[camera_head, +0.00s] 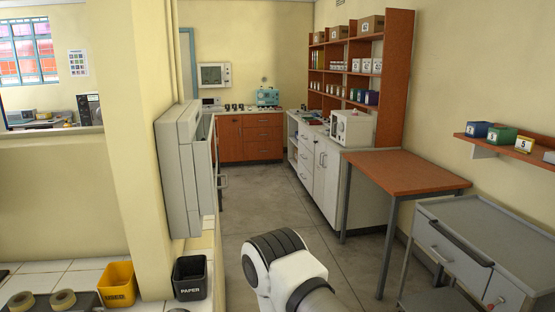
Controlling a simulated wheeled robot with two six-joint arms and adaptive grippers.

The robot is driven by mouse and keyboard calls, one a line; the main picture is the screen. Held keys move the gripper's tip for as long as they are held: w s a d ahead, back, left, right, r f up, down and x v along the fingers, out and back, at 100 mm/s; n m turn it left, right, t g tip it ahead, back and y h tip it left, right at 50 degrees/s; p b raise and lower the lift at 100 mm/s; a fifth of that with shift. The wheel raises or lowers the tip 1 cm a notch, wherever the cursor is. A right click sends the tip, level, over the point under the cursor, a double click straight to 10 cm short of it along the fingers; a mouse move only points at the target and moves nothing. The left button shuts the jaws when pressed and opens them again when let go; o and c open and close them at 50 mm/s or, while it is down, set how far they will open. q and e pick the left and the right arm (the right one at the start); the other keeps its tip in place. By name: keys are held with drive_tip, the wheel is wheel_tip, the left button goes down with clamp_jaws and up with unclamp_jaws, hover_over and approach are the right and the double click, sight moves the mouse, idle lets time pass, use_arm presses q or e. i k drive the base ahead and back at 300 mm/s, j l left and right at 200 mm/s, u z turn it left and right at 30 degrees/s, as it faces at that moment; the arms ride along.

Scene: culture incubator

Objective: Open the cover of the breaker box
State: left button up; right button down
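The breaker box (178,185) is a pale grey metal box fixed to the cream wall pillar, left of the middle. I see it mostly from its side. I cannot tell whether the cover is fully closed or slightly ajar. A white and dark grey link of one of my arms rises at the bottom middle, below and right of the box and apart from it. Neither gripper shows.
A yellow bin (117,284) and a black paper bin (189,278) stand on the tiled counter (62,277) below the box. A brown-topped table (405,172) and a grey cabinet (480,245) stand at right. The floor (262,205) between is clear.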

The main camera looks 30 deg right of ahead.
sight(206, 158)
drive_tip(key=i+l, duration=0.1)
drive_tip(key=l, duration=0.25)
drive_tip(key=l+z, duration=0.15)
drive_tip(key=l, duration=0.2)
drive_tip(key=i+l, duration=0.15)
drive_tip(key=l, duration=0.15)
drive_tip(key=i+l+z, duration=0.15)
drive_tip(key=l, duration=0.2)
drive_tip(key=i+l+z, duration=0.15)
drive_tip(key=l+z, duration=0.15)
drive_tip(key=z, duration=0.15)
drive_tip(key=i+z, duration=0.35)
drive_tip(key=z, duration=0.15)
